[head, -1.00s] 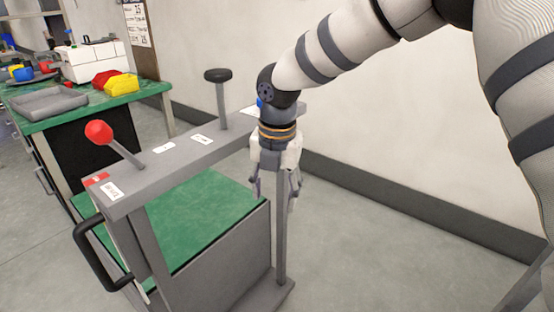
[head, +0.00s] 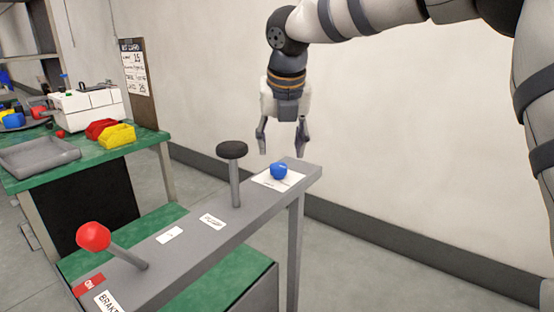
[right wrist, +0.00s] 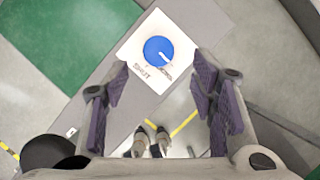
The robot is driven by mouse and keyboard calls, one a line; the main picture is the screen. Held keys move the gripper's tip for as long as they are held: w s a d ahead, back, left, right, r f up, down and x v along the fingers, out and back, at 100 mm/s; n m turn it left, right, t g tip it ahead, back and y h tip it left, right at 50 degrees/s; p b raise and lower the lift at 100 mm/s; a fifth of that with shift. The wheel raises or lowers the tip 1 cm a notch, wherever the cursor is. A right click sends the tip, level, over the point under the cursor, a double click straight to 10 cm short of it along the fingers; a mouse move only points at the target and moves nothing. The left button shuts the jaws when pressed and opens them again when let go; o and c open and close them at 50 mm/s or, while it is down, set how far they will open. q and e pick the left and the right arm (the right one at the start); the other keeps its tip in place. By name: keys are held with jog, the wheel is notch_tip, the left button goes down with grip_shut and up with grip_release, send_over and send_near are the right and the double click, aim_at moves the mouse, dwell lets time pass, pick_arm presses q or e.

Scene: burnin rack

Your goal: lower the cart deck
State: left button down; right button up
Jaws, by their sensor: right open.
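The cart has a grey top rail (head: 190,254) with a green deck (head: 222,284) below it. A blue knob (head: 279,171) sits on a white label at the rail's far right end. In the right wrist view the blue knob (right wrist: 159,50) has a white pointer mark, and the label (right wrist: 133,52) reads "SHUT" on one side. My right gripper (head: 283,148) is open and empty, pointing down above the blue knob and apart from it. A black-topped post (head: 232,150) and a red-ball lever (head: 94,236) stand along the rail. My left gripper is not in view.
A green workbench (head: 50,168) at left holds a grey tray (head: 38,156), red and yellow bins (head: 117,135) and a white box. A pale wall (head: 420,150) stands behind. Open floor lies right of the cart.

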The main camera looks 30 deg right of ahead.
aim_at(279, 165)
jog(key=x, duration=0.6)
jog(key=shift+w, duration=0.1)
jog(key=shift+a, duration=0.1)
jog(key=c, duration=1.1)
jog(key=shift+c, duration=0.2)
